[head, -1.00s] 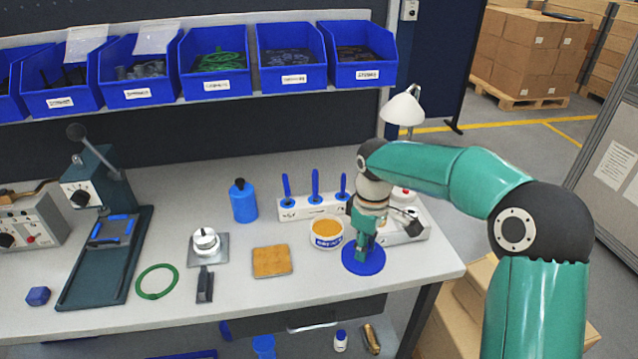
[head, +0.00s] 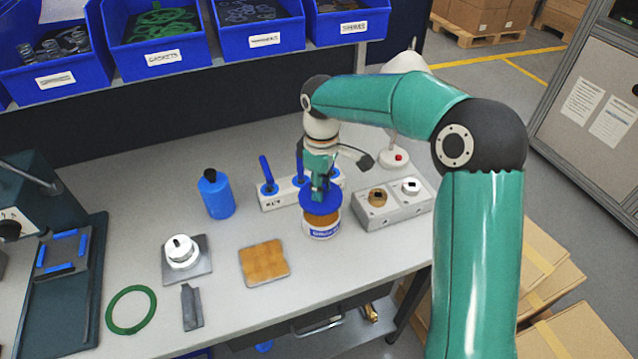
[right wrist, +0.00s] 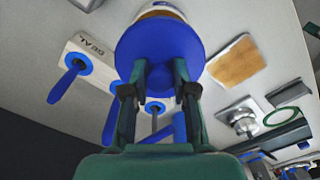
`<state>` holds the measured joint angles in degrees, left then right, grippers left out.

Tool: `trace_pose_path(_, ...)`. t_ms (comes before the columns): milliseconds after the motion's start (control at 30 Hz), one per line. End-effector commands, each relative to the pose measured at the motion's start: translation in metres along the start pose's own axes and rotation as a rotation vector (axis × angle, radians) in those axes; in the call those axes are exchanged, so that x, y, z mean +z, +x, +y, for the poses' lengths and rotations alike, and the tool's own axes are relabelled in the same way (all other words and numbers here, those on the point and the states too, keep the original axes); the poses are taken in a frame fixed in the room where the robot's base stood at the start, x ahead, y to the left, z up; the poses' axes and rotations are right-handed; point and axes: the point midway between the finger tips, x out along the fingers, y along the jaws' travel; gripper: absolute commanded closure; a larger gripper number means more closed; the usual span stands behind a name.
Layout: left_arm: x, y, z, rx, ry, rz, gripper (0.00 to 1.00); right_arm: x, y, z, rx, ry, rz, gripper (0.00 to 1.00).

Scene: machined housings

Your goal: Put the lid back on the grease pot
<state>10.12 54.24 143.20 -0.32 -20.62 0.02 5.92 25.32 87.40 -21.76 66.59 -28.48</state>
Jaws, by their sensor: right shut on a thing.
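The grease pot (head: 322,231) is a white tub with a blue label and tan grease inside, standing upright near the bench's front right. The lid (head: 330,207) is a round blue disc. My right gripper (head: 319,191) is shut on the lid and holds it over the pot. The lid hides the back of the opening; tan grease shows below its front edge, so it looks raised a little. In the right wrist view the lid (right wrist: 160,42) fills the space past the fingers, with the pot's edge (right wrist: 160,8) behind it. My left gripper is out of view.
A white rack (head: 285,194) with blue-handled tools stands right behind the pot. A grey box with knobs (head: 393,204) is close on its right. A tan pad (head: 264,262) lies left of it, and a blue bottle (head: 215,194) stands farther left.

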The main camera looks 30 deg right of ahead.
Motion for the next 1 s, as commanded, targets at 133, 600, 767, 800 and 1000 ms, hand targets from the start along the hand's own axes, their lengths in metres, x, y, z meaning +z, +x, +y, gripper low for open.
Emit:
trace_pose_path(133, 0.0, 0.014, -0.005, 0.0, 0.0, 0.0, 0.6, 0.001, 0.017, 0.0, -0.001, 0.001, -0.001, 1.0)
trace_pose_path(600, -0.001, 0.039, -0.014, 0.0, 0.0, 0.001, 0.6, 0.001, 0.052, 0.001, 0.0, 0.002, 0.0, 1.0)
trace_pose_path(767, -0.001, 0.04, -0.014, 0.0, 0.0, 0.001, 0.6, 0.001, 0.054, 0.001, 0.0, 0.003, 0.0, 1.0)
trace_pose_path(800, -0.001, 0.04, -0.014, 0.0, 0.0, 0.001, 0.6, 0.001, 0.054, 0.001, 0.0, 0.003, 0.0, 1.0)
trace_pose_path(1000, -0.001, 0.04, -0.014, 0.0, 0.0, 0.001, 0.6, 0.002, 0.054, 0.001, 0.0, 0.003, -0.001, 1.0)
